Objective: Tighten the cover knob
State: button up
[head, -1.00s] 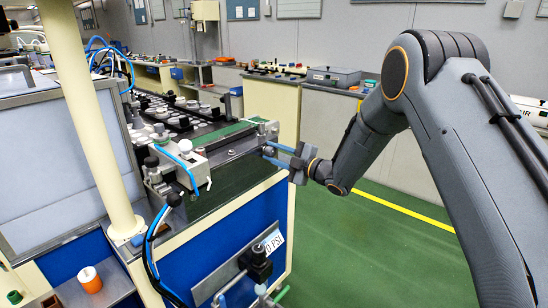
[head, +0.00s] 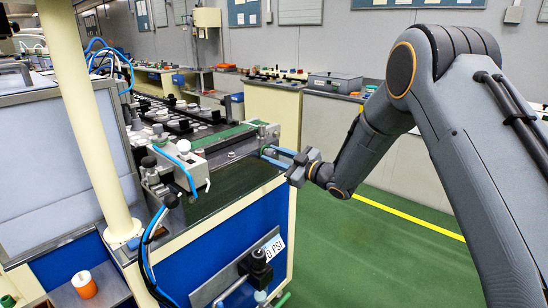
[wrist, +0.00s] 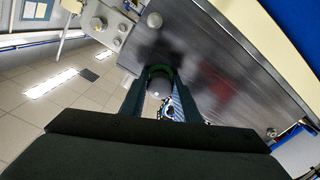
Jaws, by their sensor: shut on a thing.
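A dark round knob (wrist: 160,84) shows between the finger ends in the wrist view, in front of a grey metal plate (wrist: 225,60). I take it for the cover knob. My gripper (wrist: 160,74) is shut on it, with one blue-grey finger on each side. In the head view my gripper (head: 272,152) is at the right end of the green-topped bench (head: 225,178), near its top edge. The knob is hidden or too small to make out there. I cannot tell how tight it is.
A grey metal fixture (head: 182,158) with white and black knobs and blue hoses stands on the bench, left of my gripper. A cream post (head: 85,120) rises at the left. Green floor (head: 390,260) is open at the right.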

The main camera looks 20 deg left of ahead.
jog(key=shift+s+d+f, duration=0.1)
jog(key=shift+f, duration=0.2)
jog(key=o, duration=1)
jog(key=shift+o, duration=0.3)
jog(key=shift+r, duration=0.15)
jog(key=b+v, duration=0.1)
jog(key=v, duration=0.6)
jog(key=shift+s+d, duration=0.15)
jog(key=shift+d, duration=0.2)
